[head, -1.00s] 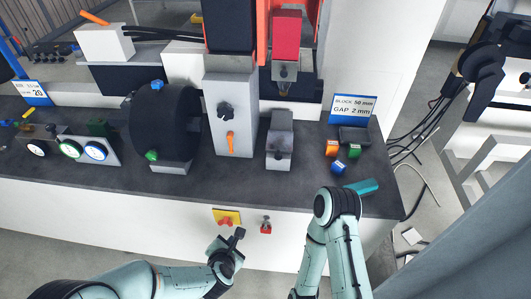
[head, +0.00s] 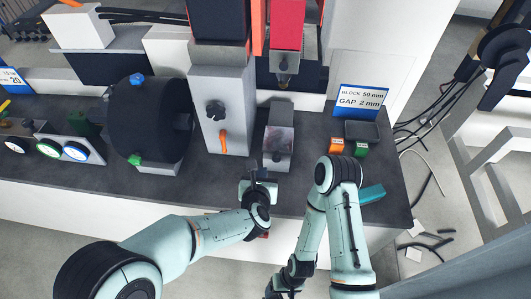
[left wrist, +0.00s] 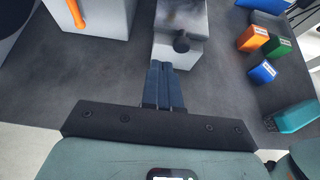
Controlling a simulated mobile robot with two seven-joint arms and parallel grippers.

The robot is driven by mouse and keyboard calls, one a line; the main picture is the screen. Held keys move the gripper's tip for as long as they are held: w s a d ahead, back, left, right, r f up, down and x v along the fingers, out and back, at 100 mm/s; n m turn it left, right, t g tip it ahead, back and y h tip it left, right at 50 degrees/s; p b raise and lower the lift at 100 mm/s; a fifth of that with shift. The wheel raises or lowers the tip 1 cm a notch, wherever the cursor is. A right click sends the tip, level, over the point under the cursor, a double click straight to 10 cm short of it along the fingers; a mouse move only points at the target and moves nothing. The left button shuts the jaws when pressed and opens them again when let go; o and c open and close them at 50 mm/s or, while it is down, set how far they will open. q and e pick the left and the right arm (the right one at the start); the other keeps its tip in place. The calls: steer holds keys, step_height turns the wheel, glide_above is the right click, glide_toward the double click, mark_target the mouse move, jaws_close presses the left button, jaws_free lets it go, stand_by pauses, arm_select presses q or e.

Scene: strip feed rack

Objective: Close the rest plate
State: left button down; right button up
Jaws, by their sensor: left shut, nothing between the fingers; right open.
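A grey metal block with a dark round knob stands on the dark bench, and I take its top plate (head: 280,115) to be the rest plate. It also shows in the left wrist view (left wrist: 182,15), with the knob (left wrist: 181,43) on its near side. Whether the plate is open or shut, I cannot tell. My left gripper (head: 256,170) is just in front of this block, fingers together and empty. In the left wrist view its fingertips (left wrist: 161,66) point at the block's near face, below the knob; contact is unclear. My right gripper (head: 276,290) is low at the bottom edge, partly cut off.
A tall grey housing (head: 222,90) with an orange lever and a black drum (head: 148,120) stand left of the block. Orange (left wrist: 252,39), green (left wrist: 276,46) and blue (left wrist: 262,72) blocks and a teal piece (left wrist: 295,117) lie to the right. A sign (head: 361,99) stands behind them.

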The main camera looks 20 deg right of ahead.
mark_target(266, 151)
arm_select(q)
steer(key=p+x, duration=0.1)
steer(key=x, duration=0.4)
steer(key=shift+w+d+f, duration=0.1)
steer(key=shift+w+d, duration=0.15)
steer(key=shift+w, duration=0.1)
steer(key=w+p, duration=0.1)
steer(key=w+d, duration=0.1)
steer(key=shift+w+d+p, duration=0.3)
steer(key=shift+w+p, duration=0.05)
steer(key=shift+w+d, duration=0.15)
steer(key=shift+w, duration=0.05)
arm_select(e)
steer(key=w+r, duration=0.1)
steer(key=r, duration=0.1)
steer(key=w+r, duration=0.1)
steer(key=shift+w+r, duration=0.2)
steer(key=shift+r, duration=0.15)
